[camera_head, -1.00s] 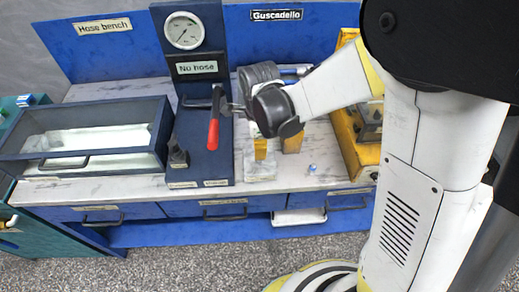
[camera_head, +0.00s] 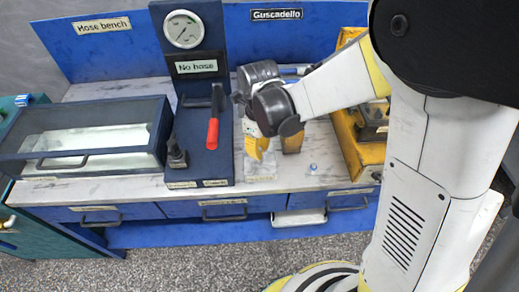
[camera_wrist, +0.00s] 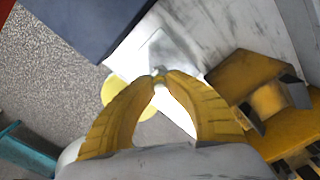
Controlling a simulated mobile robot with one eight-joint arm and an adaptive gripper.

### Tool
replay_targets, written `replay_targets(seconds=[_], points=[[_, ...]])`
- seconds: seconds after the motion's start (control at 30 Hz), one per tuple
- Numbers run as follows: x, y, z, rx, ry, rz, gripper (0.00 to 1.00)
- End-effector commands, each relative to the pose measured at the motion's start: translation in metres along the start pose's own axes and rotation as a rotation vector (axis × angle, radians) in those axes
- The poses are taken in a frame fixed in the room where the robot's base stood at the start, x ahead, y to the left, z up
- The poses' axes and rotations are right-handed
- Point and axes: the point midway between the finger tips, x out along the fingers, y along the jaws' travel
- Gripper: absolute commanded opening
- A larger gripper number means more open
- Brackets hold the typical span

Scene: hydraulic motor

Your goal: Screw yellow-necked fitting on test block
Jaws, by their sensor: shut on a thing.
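My gripper (camera_wrist: 159,76) is shut on a small pale piece (camera_wrist: 160,86), taken to be the fitting; only a bit of it shows between the yellow fingertips, and no yellow neck can be made out. In the head view my gripper (camera_head: 257,152) points down over the pale bench top, just right of the dark blue gauge stand (camera_head: 217,170), apparently the test block. The stand has a round gauge, a red-handled lever (camera_head: 212,133) and a dark fitting (camera_head: 178,155) at its front left. The held piece is hidden in the head view.
A glass-topped blue tray (camera_head: 90,135) stands left on the bench. A yellow machine (camera_head: 355,140) stands right, and also shows in the wrist view (camera_wrist: 265,95). A small bluish piece (camera_head: 312,168) lies near the front edge. Bare bench (camera_head: 320,180) surrounds it.

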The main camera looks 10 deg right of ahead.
Motion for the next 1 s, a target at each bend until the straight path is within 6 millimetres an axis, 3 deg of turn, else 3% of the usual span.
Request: replay_targets(seconds=[0.23,0.53,0.57,0.6,0.63,1.0], points=[[0.0027,0.0009,-0.0011,0.360,0.002,0.001,0.00],[0.0021,0.0009,-0.0011,0.414,0.002,0.001,0.00],[0.0021,0.0009,-0.0011,0.414,0.002,0.002,0.24],[0.0021,0.0009,-0.0011,0.414,0.002,0.002,0.36],[0.0021,0.0008,-0.0010,0.414,0.002,0.001,0.41],[0.0000,-0.0002,0.0002,0.409,0.000,0.001,0.41]])
